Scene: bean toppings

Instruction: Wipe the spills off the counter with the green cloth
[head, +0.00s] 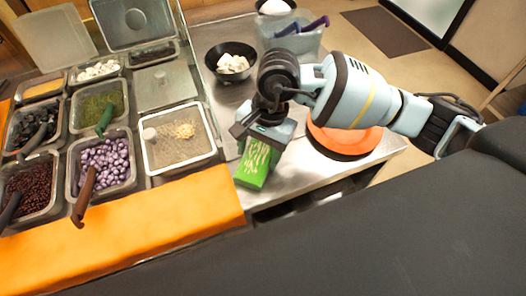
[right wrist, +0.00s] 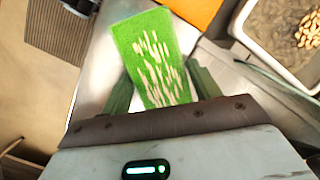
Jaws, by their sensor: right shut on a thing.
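The green cloth (head: 252,167) hangs from my right gripper (head: 265,138) over the front part of the metal counter (head: 312,176). Pale streaks mark its face; I cannot tell whether they are print or residue. In the right wrist view the cloth (right wrist: 150,50) sits between the two fingers of the gripper (right wrist: 160,88), which is shut on it. Whether its lower edge touches the counter is unclear. I can make out no distinct spill on the visible counter; the arm and cloth hide part of it. My left gripper is out of view.
Left of the cloth are an orange strip (head: 130,232) and several topping pans, including one with tan beans (head: 160,155). A black bowl of white cubes (head: 231,60) stands behind. An orange disc (head: 347,141) lies right of the gripper, near the counter's edge.

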